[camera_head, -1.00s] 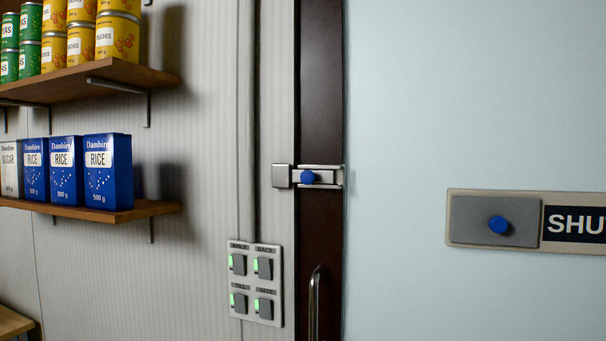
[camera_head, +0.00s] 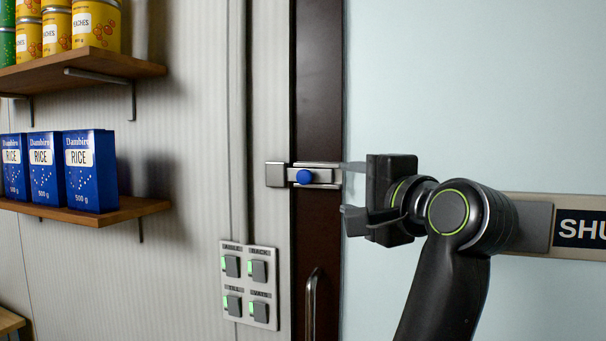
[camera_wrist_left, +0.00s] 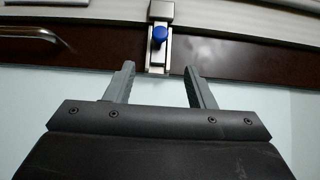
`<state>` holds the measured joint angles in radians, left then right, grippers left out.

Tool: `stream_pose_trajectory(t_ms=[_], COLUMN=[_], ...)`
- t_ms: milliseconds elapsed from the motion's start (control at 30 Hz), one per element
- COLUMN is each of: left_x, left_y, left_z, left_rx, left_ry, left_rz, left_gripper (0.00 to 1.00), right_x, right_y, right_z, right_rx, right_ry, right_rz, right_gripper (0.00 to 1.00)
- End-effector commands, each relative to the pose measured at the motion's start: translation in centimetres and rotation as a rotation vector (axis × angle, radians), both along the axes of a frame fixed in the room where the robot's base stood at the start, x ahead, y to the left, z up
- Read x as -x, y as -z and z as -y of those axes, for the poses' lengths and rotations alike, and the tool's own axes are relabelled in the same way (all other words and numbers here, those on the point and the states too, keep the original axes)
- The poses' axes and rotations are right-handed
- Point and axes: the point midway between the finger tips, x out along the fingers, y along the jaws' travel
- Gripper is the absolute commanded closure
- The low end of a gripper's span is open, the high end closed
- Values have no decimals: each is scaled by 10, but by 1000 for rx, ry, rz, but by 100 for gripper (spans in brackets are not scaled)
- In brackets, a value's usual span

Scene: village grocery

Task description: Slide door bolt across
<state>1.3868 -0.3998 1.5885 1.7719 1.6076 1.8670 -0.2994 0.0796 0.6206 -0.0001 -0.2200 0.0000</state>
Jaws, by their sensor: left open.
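The door bolt (camera_head: 325,176) is a small metal fitting on the dark brown door strip, with a round blue knob (camera_head: 304,177). A metal catch block (camera_head: 278,175) sits just left of it. In the left wrist view the blue knob (camera_wrist_left: 160,34) shows at the top centre, beyond the fingers. My left gripper (camera_head: 345,189) is open and empty, to the right of the knob, its upper finger near the bolt's right end in the picture. In the wrist view its two fingers (camera_wrist_left: 158,76) are apart, short of the knob. My right gripper is not in view.
A switch panel (camera_head: 250,284) is on the wall below left. A door handle (camera_head: 312,305) stands below the bolt. A sign plate (camera_head: 580,229) on the pale panel is partly hidden by my arm. Shelves (camera_head: 130,209) hold blue rice boxes and tins at left.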

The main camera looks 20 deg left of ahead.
Motion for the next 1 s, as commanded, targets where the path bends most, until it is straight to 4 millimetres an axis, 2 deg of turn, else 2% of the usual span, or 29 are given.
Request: stream_pose_trajectory(t_ms=[33, 367, 567, 1000], left_x=[-3, -19, -38, -103], left_y=[-4, -5, -5, -4], left_z=[-2, -19, -37, -99], left_rx=[-2, -4, -7, -8], left_ry=[-1, -4, -6, -7], left_rz=[-3, -5, -5, -5], left_gripper=[51, 51, 51, 51], right_x=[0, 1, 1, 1], right_y=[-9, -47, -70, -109], right_z=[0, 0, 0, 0], right_rx=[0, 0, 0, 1], right_ry=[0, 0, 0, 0], right_rz=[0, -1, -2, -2], right_gripper=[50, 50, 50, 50])
